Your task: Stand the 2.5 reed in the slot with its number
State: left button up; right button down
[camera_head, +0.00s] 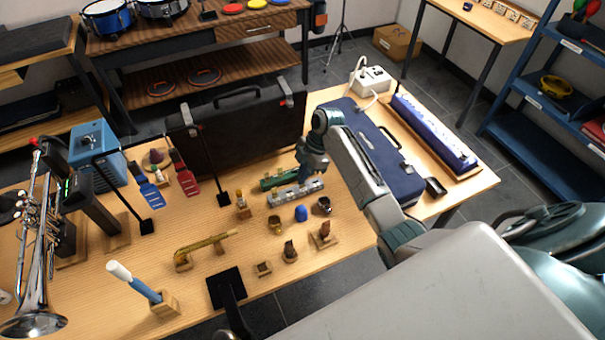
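My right gripper (312,170) comes in from the right and points down over a grey slotted holder (284,197). Its fingertips are small and partly hidden by the gripper body, so I cannot tell whether they are open or shut. No reed can be made out in or near it, and no slot numbers can be read. A green slotted holder (272,183) lies just behind the grey one. My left gripper is not in view.
Small pieces stand in front of the holders, among them a blue cap (301,213) and several mouthpiece-like parts. A black case (240,125) stands behind, a dark blue case (375,150) lies right. A trumpet (35,260) and a brass neck (205,243) are left.

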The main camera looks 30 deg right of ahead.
jog(key=shift+f+b, duration=0.3)
jog(key=shift+f, duration=0.4)
dwell(0.6)
jog(key=c, duration=1.6)
grip_release()
jog(key=shift+r, duration=0.15)
jog(key=b+v, duration=0.2)
jog(key=v, duration=0.8)
jog(key=shift+r+b, duration=0.3)
jog(key=shift+d, duration=0.1)
